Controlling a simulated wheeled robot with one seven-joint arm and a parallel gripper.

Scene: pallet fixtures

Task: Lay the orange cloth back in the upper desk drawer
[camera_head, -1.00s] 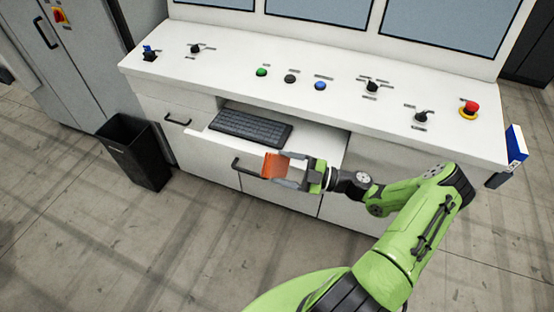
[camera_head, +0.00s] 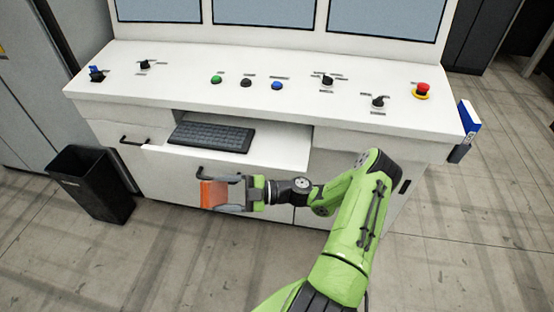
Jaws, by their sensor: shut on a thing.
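The orange cloth (camera_head: 213,194) is a small flat orange piece held out in front of the desk's lower front. My gripper (camera_head: 222,193) points left and is shut on it. The cloth is in the air, below the pulled-out keyboard shelf. Another dark handle (camera_head: 133,142) marks a closed upper drawer (camera_head: 112,133) at the left of the desk, under the desktop. The gap between my gripper and the desk front is hard to judge.
A black keyboard (camera_head: 211,136) lies on the pulled-out white shelf (camera_head: 285,152), which juts out above my gripper. A black bin (camera_head: 93,187) stands on the floor at the left. The desktop (camera_head: 180,85) carries buttons and knobs. Floor in front is clear.

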